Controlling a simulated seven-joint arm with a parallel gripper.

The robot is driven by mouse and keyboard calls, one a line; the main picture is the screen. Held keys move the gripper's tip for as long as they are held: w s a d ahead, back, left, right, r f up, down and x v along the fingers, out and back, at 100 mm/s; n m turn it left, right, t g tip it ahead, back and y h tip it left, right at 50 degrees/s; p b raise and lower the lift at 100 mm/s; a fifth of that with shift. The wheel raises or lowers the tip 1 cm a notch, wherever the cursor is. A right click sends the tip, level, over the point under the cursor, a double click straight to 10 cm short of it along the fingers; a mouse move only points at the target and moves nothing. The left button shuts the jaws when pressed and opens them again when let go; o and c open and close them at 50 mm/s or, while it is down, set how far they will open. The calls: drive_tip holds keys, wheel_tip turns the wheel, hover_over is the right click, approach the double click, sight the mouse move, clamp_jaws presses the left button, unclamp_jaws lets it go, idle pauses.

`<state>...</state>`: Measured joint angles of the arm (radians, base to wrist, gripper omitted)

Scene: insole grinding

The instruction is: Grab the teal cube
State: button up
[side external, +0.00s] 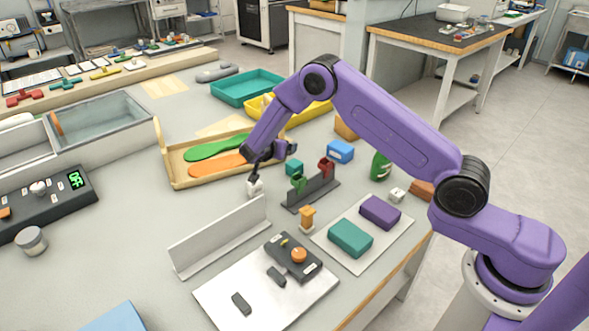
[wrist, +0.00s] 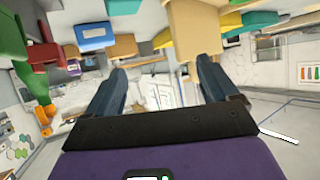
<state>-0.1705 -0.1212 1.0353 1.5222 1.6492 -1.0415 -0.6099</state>
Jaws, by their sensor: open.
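The small teal cube (side external: 294,168) sits on the grey table in the side view, behind the metal rack with the green and red pieces. My gripper (side external: 266,166) hangs just left of the cube, apart from it, with its jaws open and nothing held. In the wrist view the two fingers (wrist: 160,82) are spread with an empty gap between them. A teal shape (wrist: 92,11) shows at the top of the wrist view above a blue box; I cannot tell whether it is the cube.
The metal rack (side external: 312,193) is in front. A larger teal block (side external: 350,238) and purple block (side external: 380,212) lie on a white board. A wooden tray (side external: 176,181) with insoles is left.

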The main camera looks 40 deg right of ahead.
sight(293, 165)
drive_tip(key=shift+m+g+h, duration=0.5)
drive_tip(key=shift+g, duration=0.3)
drive_tip(key=f, duration=0.1)
drive_tip(key=s+d+f, duration=0.1)
drive_tip(key=f, duration=0.1)
drive_tip(key=d+f, duration=0.1)
drive_tip(key=f, duration=0.1)
drive_tip(key=shift+s+d+f, duration=0.1)
drive_tip(key=shift+s+f, duration=0.1)
drive_tip(key=shift+s, duration=0.15)
wheel_tip(293, 165, down, 2)
drive_tip(key=shift+f, duration=0.25)
drive_tip(key=shift+x, duration=1.1)
drive_tip(key=shift+w+d+f, duration=0.2)
drive_tip(key=shift+d+f, duration=0.1)
drive_tip(key=shift+d, duration=0.05)
drive_tip(key=c, duration=1.3)
